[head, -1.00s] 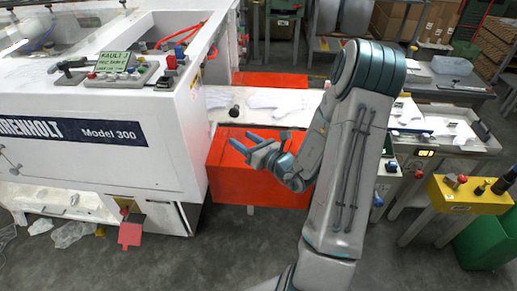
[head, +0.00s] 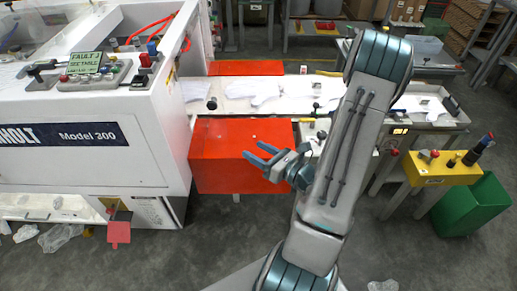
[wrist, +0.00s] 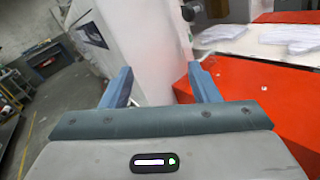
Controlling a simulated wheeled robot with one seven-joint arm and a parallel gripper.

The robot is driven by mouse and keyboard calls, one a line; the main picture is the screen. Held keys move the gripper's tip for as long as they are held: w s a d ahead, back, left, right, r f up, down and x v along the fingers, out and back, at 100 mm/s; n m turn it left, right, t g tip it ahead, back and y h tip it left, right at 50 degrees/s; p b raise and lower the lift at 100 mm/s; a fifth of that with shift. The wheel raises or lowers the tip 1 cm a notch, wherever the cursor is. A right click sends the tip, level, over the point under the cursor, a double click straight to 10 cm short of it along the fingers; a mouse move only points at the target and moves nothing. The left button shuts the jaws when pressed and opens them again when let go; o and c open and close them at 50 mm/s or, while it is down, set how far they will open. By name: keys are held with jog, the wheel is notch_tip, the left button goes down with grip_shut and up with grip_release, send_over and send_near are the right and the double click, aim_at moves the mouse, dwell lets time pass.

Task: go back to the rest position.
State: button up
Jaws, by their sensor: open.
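My gripper (head: 262,157) is open and empty in the head view, in front of the red box-like guard (head: 225,145) beside the machine. Its two blue fingers point left. In the wrist view my gripper (wrist: 161,85) also shows with its fingers apart and nothing between them. Past the fingers there are the white machine side (wrist: 150,50) and the red surface (wrist: 255,100). My arm is raised and bent on the right of the head view, and it hides part of the conveyor.
The white machine (head: 80,150) with a fault display (head: 87,63) fills the left. White film-like pieces (head: 240,90) lie on the conveyor behind the red guard. A yellow control box (head: 440,168) and a green bin (head: 475,205) stand at the right. Clear plastic scraps (head: 60,237) lie on the floor.

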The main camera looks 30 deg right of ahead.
dwell(0.4)
jog(key=s+a+r+n+g+y, duration=0.2)
jog(key=a+r+n+g+y, duration=0.4)
jog(key=a+n, duration=0.4)
jog(key=s+a+r+n+g+h, duration=0.2)
jog(key=s+a+n+g+h, duration=0.4)
jog(key=s+n+g, duration=0.65)
jog(key=w+d+r+n+t+h, duration=0.1)
jog(key=d+r+n+t+h, duration=0.3)
jog(key=n, duration=0.7)
notch_tip(320, 180, up, 4)
jog(key=t+h, duration=0.2)
jog(key=h, duration=0.1)
jog(key=shift+w+h, duration=0.3)
jog(key=shift+w, duration=0.05)
jog(key=shift+f+n, duration=0.15)
jog(key=shift+n, duration=0.1)
